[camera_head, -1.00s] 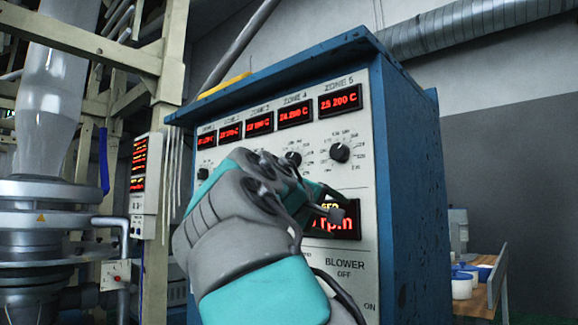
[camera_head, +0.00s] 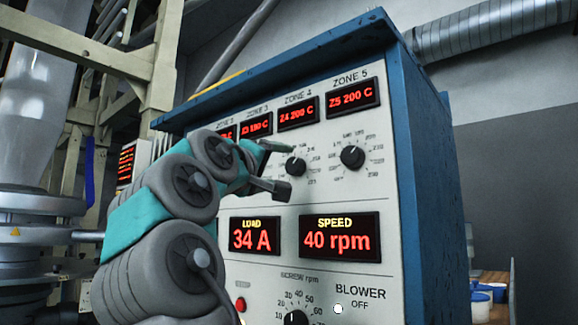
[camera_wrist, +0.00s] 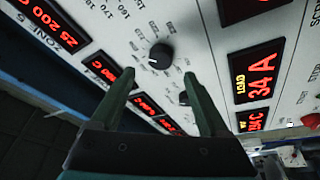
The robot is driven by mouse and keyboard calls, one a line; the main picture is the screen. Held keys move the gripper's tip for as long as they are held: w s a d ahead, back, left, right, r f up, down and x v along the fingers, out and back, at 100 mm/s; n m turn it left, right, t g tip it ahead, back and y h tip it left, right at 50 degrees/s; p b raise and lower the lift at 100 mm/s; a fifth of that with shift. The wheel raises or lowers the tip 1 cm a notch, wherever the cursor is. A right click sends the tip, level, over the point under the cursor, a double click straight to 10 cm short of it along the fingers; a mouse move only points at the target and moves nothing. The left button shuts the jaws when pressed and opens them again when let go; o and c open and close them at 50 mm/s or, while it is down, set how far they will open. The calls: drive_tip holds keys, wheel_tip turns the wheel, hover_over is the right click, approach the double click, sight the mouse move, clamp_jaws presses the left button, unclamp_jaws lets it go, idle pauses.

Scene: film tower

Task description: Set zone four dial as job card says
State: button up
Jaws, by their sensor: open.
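The zone four dial (camera_head: 295,166) is a black knob on the pale control panel (camera_head: 330,192), under the red display (camera_head: 297,112) reading Z4 200 C. My gripper (camera_head: 284,169) is open and empty, with its fingers at the left of this dial in the head view. In the wrist view the black dial (camera_wrist: 160,55) shows just beyond and between the open fingertips (camera_wrist: 159,75), apparently untouched. Its white pointer mark faces lower left there. I cannot read its exact setting. No job card is visible in these frames.
The zone five dial (camera_head: 352,157) is close on the right, under its display (camera_head: 353,97). The load display (camera_head: 255,237) and speed display (camera_head: 339,238) are below. A lower dial (camera_head: 296,318) and red button (camera_head: 240,304) sit near my arm. Pots (camera_head: 481,304) stand at right.

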sight(292, 167)
drive_tip(key=p+x, duration=0.1)
drive_tip(key=x, duration=0.5)
drive_tip(key=shift+w+p, duration=0.1)
drive_tip(key=shift+p, duration=0.25)
drive_tip(key=shift+f, duration=0.1)
clamp_jaws()
